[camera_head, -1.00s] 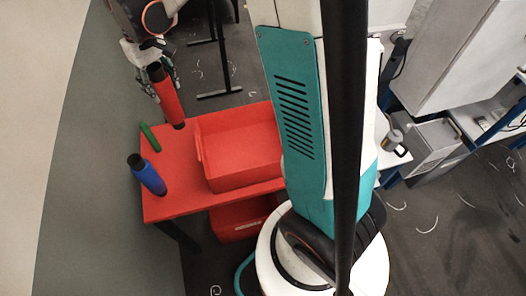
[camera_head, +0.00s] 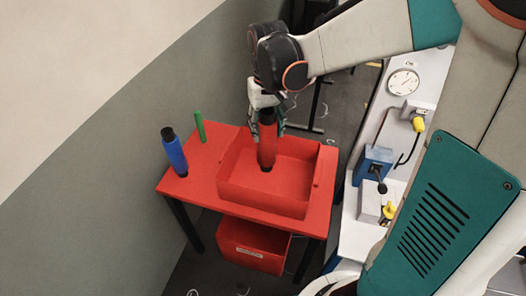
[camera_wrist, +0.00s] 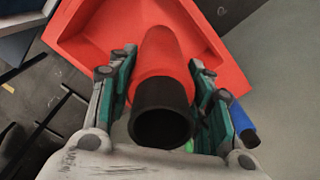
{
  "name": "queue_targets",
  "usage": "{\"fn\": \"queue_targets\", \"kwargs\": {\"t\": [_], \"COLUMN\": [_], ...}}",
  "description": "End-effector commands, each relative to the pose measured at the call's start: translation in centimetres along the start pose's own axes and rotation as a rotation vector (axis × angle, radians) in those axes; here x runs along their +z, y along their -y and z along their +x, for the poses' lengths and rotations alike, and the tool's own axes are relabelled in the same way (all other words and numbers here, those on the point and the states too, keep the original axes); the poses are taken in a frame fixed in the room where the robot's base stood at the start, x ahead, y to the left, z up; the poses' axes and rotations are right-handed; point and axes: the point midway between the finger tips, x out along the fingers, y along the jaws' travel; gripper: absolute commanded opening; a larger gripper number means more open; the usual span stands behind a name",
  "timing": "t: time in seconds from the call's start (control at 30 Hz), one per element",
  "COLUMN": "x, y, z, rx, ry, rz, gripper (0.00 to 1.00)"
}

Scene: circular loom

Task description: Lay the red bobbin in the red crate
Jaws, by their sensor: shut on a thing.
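The red bobbin (camera_head: 267,145) is upright in my gripper (camera_head: 267,122), which is shut on its upper part. In the head view the bobbin shows over the inside of the red crate (camera_head: 262,200); I cannot tell whether its lower end touches the crate floor. In the wrist view the bobbin's black end (camera_wrist: 162,118) faces the camera between the fingers, with its red body (camera_wrist: 160,60) reaching away toward the crate (camera_wrist: 100,25). The crate stands open on the red table (camera_head: 205,185) and looks otherwise empty.
A blue bobbin (camera_head: 176,155) stands on the table left of the crate. A green stick-like thing (camera_head: 200,127) is behind it. Another red crate (camera_head: 252,248) sits below the tabletop. A white machine with a gauge (camera_head: 403,82) and blue box (camera_head: 373,165) stands close on the right.

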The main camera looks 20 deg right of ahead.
Motion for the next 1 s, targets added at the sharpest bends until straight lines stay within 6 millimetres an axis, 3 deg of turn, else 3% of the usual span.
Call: {"fn": "queue_targets", "kwargs": {"t": [0.03,0.2,0.4,0.67,0.9,1.0], "x": [0.0,-0.1,-0.1,-0.1,-0.1,-0.1], "y": [0.0,0.0,0.0,0.0,0.0,0.0], "z": [1.6,5.8,9.7,11.3,14.7,15.2], "rx": [0.000,0.000,0.000,0.000,0.000,0.000], "ry": [0.000,0.000,0.000,0.000,0.000,0.000], "rz": [0.000,0.000,0.000,0.000,0.000,0.000], "gripper": [0.00,0.00,0.00,0.00,0.00,0.00]}}
